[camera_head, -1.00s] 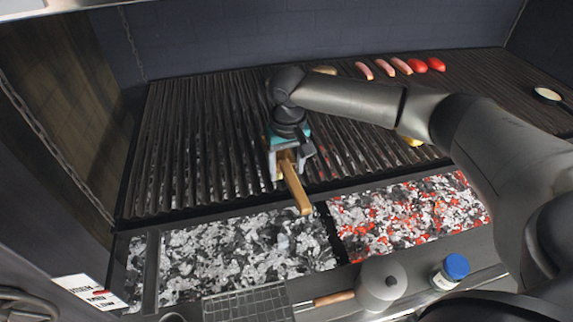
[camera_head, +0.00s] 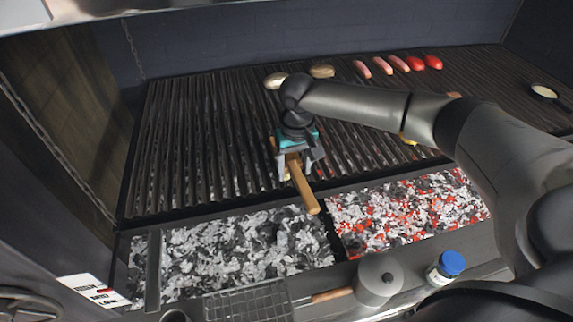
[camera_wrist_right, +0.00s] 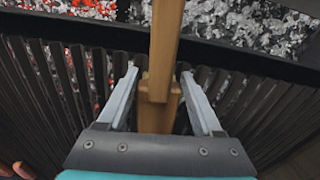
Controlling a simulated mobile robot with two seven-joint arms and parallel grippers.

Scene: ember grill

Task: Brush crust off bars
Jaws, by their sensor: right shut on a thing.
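My right gripper (camera_head: 297,165) is shut on a wooden-handled brush (camera_head: 305,190) over the front middle of the grill bars. The handle points toward the front edge, over the coal bed. In the right wrist view the brush (camera_wrist_right: 163,60) sits between the two fingers (camera_wrist_right: 160,95); its bristles are hidden. The dark ridged grill bars (camera_head: 190,150) run from back to front. Crust on them is too small to make out. My left gripper is not in view.
Buns (camera_head: 321,71), sausages (camera_head: 380,66) and red tomatoes (camera_head: 424,62) lie along the back of the grill. Grey coals (camera_head: 235,250) and glowing coals (camera_head: 410,215) lie in front. A metal pot (camera_head: 379,279), a blue-capped jar (camera_head: 449,266) and a wire basket (camera_head: 248,304) stand on the front ledge.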

